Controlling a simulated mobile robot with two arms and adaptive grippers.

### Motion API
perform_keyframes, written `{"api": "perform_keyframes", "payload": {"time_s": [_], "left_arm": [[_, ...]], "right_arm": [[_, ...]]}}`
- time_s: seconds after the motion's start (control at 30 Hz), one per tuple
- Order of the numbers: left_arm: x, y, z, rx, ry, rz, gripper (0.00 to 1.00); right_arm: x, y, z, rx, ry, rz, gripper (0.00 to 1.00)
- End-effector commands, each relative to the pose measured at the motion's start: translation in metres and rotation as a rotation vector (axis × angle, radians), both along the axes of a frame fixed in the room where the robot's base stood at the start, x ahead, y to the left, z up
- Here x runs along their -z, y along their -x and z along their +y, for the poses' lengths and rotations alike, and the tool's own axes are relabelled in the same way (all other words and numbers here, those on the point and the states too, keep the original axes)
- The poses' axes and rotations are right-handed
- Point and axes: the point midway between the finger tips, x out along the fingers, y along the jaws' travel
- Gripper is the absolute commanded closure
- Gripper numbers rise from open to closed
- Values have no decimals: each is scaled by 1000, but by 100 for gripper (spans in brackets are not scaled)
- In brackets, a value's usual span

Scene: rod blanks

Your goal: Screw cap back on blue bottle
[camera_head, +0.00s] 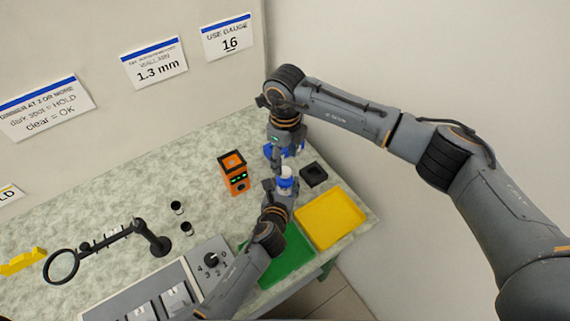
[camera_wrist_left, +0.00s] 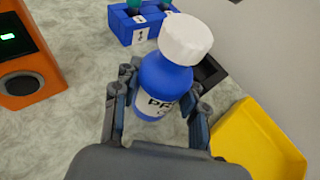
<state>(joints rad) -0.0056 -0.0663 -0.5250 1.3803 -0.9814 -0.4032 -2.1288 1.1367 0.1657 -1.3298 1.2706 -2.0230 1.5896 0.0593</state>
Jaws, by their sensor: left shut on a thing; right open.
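The blue bottle (camera_wrist_left: 165,82) stands between the fingers of my left gripper (camera_wrist_left: 155,108), which is shut on its body. Part of its white label shows in the left wrist view. A white cap (camera_wrist_left: 186,38) sits on top of the bottle; I cannot tell how tightly. In the head view the bottle (camera_head: 286,183) and cap (camera_head: 286,171) are small, just above my left gripper (camera_head: 281,192). My right gripper (camera_head: 277,160) is open, just behind and above the cap in the picture; its fingertips are hard to make out.
A blue rack (camera_wrist_left: 140,27) stands behind the bottle. An orange device (camera_head: 234,172) is to the left, a small black tray (camera_head: 314,174) to the right. A yellow tray (camera_head: 331,218) and a green tray (camera_head: 290,258) lie nearer. A magnifier (camera_head: 62,267) stands far left.

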Motion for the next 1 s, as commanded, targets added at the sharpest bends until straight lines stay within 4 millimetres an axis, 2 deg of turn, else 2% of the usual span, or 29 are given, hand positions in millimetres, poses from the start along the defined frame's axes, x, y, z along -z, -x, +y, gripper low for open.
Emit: {"api": "perform_keyframes", "payload": {"time_s": [0.1, 0.3, 0.5, 0.77, 0.8, 0.9, 1.0], "left_arm": [[0, 0, 0, 0, 0, 0, 100], [0, 0, 0, 0, 0, 0, 100], [0, 0, 0, 0, 0, 0, 100], [0, 0, 0, 0, 0, 0, 100], [0, 0, 0, 0, 0, 0, 52], [0, 0, 0, 0, 0, 0, 31], [0, 0, 0, 0, 0, 0, 31]], "right_arm": [[-28, -1, 0, -1, -2, -5, 46], [-62, -1, 0, 1, 1, -3, 46], [-76, 0, -1, 1, 1, -1, 46], [-76, 0, 0, 1, 1, 0, 46], [-76, 0, 0, 1, 1, 0, 46], [-76, 0, 0, 0, 1, 0, 46], [-76, 0, 0, 0, 1, 0, 46]]}}
